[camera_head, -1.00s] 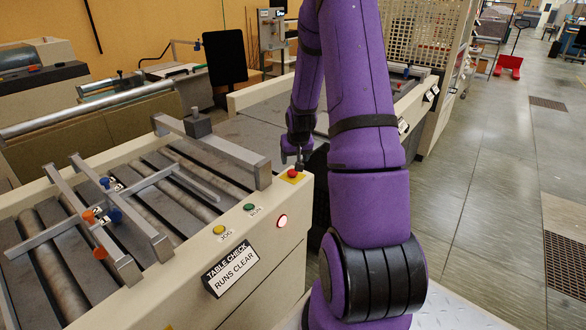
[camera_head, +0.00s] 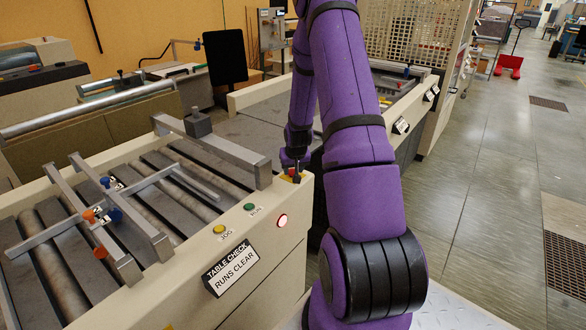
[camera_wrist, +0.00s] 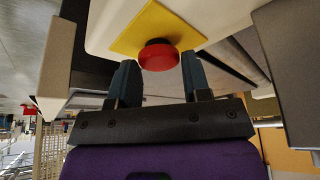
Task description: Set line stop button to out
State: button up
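The line stop button (camera_wrist: 159,54) is a red mushroom head on a yellow plate (camera_wrist: 180,22), at the corner of the beige roller table (camera_head: 262,235). In the wrist view my gripper (camera_wrist: 162,72) is open, with one dark finger on each side of the red head. The fingertips are close beside the head; I cannot tell whether they touch it. In the head view my gripper (camera_head: 297,170) is at the table corner and partly hides the button and its plate. Whether the button is pressed in or out is not clear.
A green RUN button (camera_head: 249,207), a yellow JOG button (camera_head: 219,230) and a lit round red-white button (camera_head: 282,220) are on the same table edge. A metal bar (camera_head: 220,150) stands just left of the gripper. Open floor (camera_head: 460,200) lies to the right.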

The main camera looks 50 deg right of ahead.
grip_shut()
jog(key=shift+r, duration=0.65)
jog(key=o, duration=0.5)
grip_release()
jog(key=v, duration=1)
jog(key=shift+s+r, duration=0.1)
jog(key=shift+r, duration=0.3)
jog(key=shift+a, duration=0.1)
